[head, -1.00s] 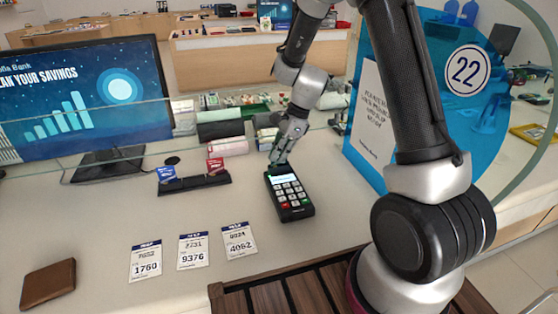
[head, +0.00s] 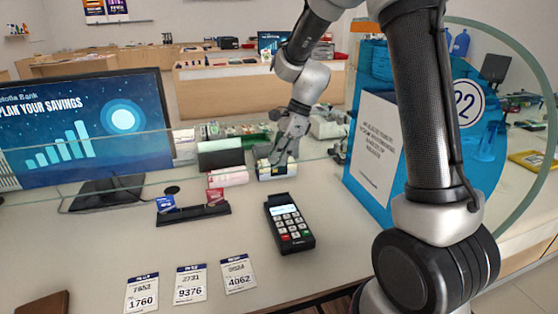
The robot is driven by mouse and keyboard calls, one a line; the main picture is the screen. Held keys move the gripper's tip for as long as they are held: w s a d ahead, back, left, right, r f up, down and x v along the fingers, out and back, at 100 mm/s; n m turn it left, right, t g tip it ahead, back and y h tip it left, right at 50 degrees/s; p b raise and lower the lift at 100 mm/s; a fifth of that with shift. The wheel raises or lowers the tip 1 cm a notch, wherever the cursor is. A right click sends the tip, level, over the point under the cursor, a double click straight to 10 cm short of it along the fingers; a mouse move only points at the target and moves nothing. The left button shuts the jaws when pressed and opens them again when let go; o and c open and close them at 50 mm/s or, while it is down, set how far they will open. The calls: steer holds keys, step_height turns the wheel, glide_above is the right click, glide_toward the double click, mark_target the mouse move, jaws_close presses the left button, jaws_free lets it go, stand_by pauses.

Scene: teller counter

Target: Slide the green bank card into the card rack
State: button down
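The black card rack (head: 193,214) lies on the counter left of centre. A blue card (head: 166,203) and a red card (head: 215,195) stand in it, with an empty stretch between them. My gripper (head: 278,162) is above the counter behind the card terminal, in front of boxes and stacked items. It is too small and grey to tell whether its fingers are open or shut. I cannot make out a green bank card in it or elsewhere.
The card terminal (head: 289,224) lies right of the rack. Numbered paper slips (head: 190,284) and a brown wallet (head: 42,304) lie in front. A monitor (head: 85,128) stands at left, a blue sign panel (head: 385,130) at right. A glass edge crosses behind the rack.

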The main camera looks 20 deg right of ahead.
steer(key=shift+r, duration=2.25)
steer(key=shift+f, duration=0.1)
